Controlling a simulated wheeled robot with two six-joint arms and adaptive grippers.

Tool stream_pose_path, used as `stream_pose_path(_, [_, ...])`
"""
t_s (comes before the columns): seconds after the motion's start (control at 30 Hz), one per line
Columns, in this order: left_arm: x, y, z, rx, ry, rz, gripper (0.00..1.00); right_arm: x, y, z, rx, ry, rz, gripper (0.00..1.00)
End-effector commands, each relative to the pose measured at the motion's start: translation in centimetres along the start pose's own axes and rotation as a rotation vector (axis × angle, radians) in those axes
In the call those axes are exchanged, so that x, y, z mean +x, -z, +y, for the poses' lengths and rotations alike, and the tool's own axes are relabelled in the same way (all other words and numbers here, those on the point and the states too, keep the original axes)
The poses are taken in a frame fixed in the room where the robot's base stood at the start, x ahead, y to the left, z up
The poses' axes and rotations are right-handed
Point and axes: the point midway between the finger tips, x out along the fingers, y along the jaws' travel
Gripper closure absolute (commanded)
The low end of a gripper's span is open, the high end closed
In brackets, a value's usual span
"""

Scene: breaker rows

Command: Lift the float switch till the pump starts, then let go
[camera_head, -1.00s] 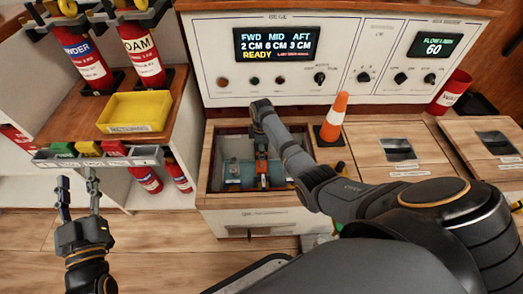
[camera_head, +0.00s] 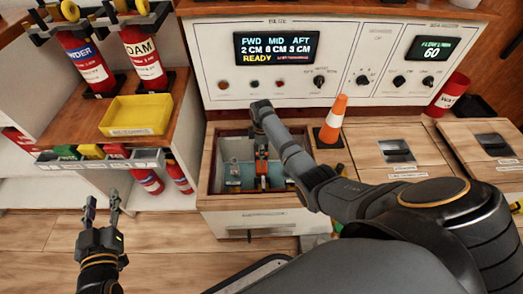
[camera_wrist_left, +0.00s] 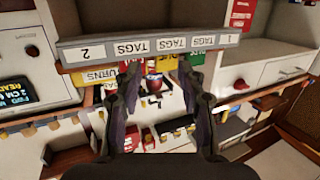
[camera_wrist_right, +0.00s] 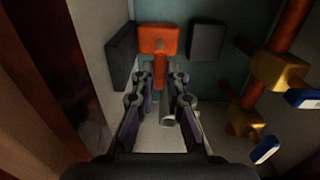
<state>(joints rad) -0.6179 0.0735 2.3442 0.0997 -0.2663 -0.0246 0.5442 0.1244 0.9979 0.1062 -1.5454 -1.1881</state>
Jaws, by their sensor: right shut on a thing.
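The orange float switch (camera_wrist_right: 158,40) shows in the right wrist view, with a narrow orange stem running down between my fingertips. My right gripper (camera_wrist_right: 160,85) is shut on that stem; the exact contact is dark. The wall display (camera_head: 276,47) shows FWD, MID and AFT levels in cm and READY in yellow. My left gripper (camera_head: 101,208) is open and empty above the floor at left; its fingers stand apart in the left wrist view (camera_wrist_left: 158,82).
An orange-and-white cone (camera_head: 333,118) stands right of the well. Wooden hatches (camera_head: 390,152) lie further right. A yellow bin (camera_head: 134,114) and extinguishers (camera_head: 143,52) are at left. Red pipes with yellow valves (camera_wrist_right: 277,70) run right of my right gripper.

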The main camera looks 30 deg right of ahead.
Motion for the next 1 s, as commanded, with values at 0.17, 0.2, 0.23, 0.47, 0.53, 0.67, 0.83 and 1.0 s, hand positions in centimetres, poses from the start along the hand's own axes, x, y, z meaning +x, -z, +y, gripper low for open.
stream_pose_path(0.17, [-1.2,-4.9,0.2,-0.016,-0.006,-0.22,0.6,-0.8,0.0,-0.1,0.0,0.002,0.0,1.0])
stream_pose_path(0.2, [-1.6,-6.0,0.2,-0.019,-0.007,-0.268,0.6,-0.9,0.0,-0.1,0.0,0.002,0.0,1.0])
stream_pose_path(0.23, [-1.9,-6.9,0.3,-0.021,-0.009,-0.304,0.6,-1.0,0.0,-0.1,0.0,0.002,0.0,1.0])
stream_pose_path(0.47, [-5.3,-12.8,0.8,-0.04,-0.021,-0.582,0.6,-1.8,0.0,-0.1,0.0,0.002,0.0,1.0])
stream_pose_path(0.53, [-6.7,-14.5,0.9,-0.046,-0.026,-0.665,0.6,-2.0,0.0,-0.1,0.0,0.002,0.0,1.0])
stream_pose_path(0.67, [-9.4,-17.2,1.3,-0.057,-0.036,-0.817,0.6,-2.4,0.0,-0.1,0.0,0.002,-0.001,1.0])
stream_pose_path(0.83, [-12.7,-19.6,1.7,-0.068,-0.047,-0.974,0.6,-2.8,0.0,-0.1,0.0,0.003,-0.001,1.0])
stream_pose_path(1.0, [-14.2,-20.6,1.9,-0.072,-0.053,-1.045,0.6,-2.8,0.0,-0.1,0.0,0.003,-0.001,1.0])
